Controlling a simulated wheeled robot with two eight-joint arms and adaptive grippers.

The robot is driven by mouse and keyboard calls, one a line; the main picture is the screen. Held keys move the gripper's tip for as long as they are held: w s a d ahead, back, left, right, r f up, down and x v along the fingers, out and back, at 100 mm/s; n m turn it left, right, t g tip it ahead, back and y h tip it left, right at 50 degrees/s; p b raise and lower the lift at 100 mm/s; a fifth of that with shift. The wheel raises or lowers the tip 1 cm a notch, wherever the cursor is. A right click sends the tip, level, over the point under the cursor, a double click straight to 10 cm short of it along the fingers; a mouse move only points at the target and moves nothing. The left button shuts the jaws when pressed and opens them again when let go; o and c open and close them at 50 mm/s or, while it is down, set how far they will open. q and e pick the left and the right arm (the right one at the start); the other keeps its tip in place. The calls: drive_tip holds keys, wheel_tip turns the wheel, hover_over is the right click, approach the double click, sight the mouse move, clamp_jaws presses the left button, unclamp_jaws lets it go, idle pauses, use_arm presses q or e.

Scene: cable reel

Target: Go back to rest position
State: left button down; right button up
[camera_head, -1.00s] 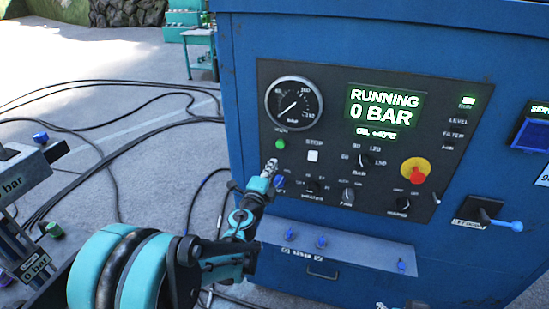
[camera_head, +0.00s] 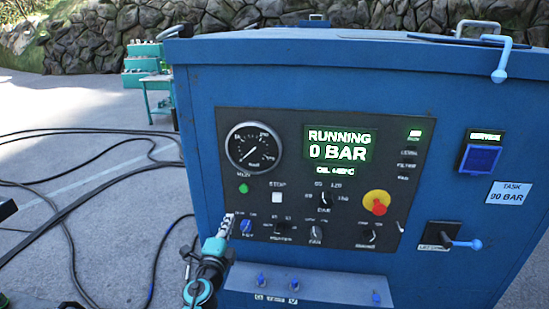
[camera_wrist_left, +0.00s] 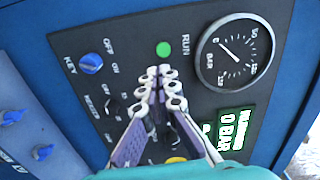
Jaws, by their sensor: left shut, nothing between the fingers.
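My left gripper (camera_head: 224,226) is shut and empty in front of the lower left of the control panel (camera_head: 292,262) on a blue machine (camera_head: 200,120). The left wrist view also shows its two fingers (camera_wrist_left: 160,75) together, pointing toward the green run button (camera_wrist_left: 164,48) and the blue key switch (camera_wrist_left: 91,63). I cannot tell whether the tips touch the panel. The display (camera_head: 340,147) reads RUNNING 0 BAR, and the round gauge (camera_head: 253,147) is above the gripper. My right gripper is not in view.
A red emergency button (camera_head: 378,206) on a yellow base and a blue-handled lever (camera_head: 462,243) are to the right. A ledge with blue valves (camera_head: 318,287) juts out below the panel. Black cables (camera_head: 75,215) lie on the floor at left. A teal cart (camera_head: 158,90) stands behind.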

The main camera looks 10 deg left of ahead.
use_arm(q)
drive_tip(key=s+a+n+g+y+b, duration=0.1)
drive_tip(key=s+a+n+g+y, duration=0.4)
drive_tip(key=s+n, duration=0.55)
drive_tip(key=s+d+f+n+g+h, duration=0.2)
drive_tip(key=s+d+f+n+g, duration=0.1)
drive_tip(key=s+f, duration=0.3)
drive_tip(key=s+d+f+n+g+h+b, duration=0.1)
drive_tip(key=s+d+f+n+g+h, duration=0.2)
drive_tip(key=s+f, duration=0.3)
drive_tip(key=s+d+n, duration=0.1)
drive_tip(key=s, duration=0.3)
drive_tip(key=shift+s+d, duration=0.3)
drive_tip(key=shift+s, duration=0.1)
drive_tip(key=shift+d, duration=0.1)
